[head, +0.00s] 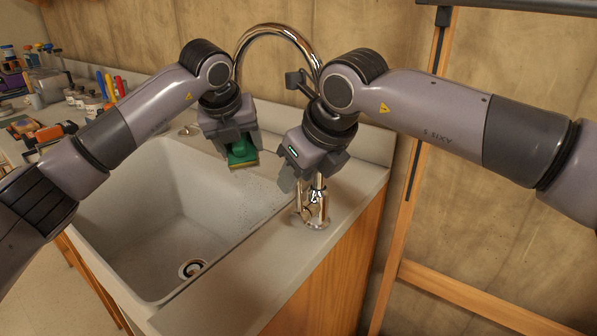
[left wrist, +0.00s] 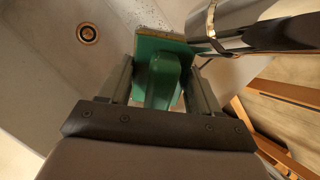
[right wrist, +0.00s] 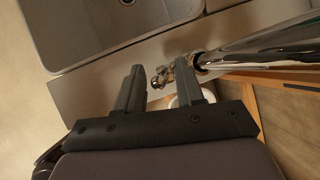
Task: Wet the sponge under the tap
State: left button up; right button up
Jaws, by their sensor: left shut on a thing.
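The green sponge (head: 241,152), with a yellowish-brown underside, is held over the far right part of the sink (head: 165,210). My left gripper (head: 238,148) is shut on it; the left wrist view shows the sponge (left wrist: 160,62) between its fingers. The chrome tap (head: 272,32) arches above; its spout end is hidden behind my left gripper in the head view. In the left wrist view a chrome pipe (left wrist: 235,32) lies close beside the sponge. My right gripper (right wrist: 160,78) is open by the tap's small handle (right wrist: 163,75). I see no running water.
The sink's drain (head: 192,268) is clear. Bottles, jars and tools (head: 88,98) crowd the counter at the left. A wooden frame (head: 405,215) stands at the right against the wall. The front counter strip (head: 235,285) is bare.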

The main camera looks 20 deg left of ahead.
jog(key=v, duration=1.2)
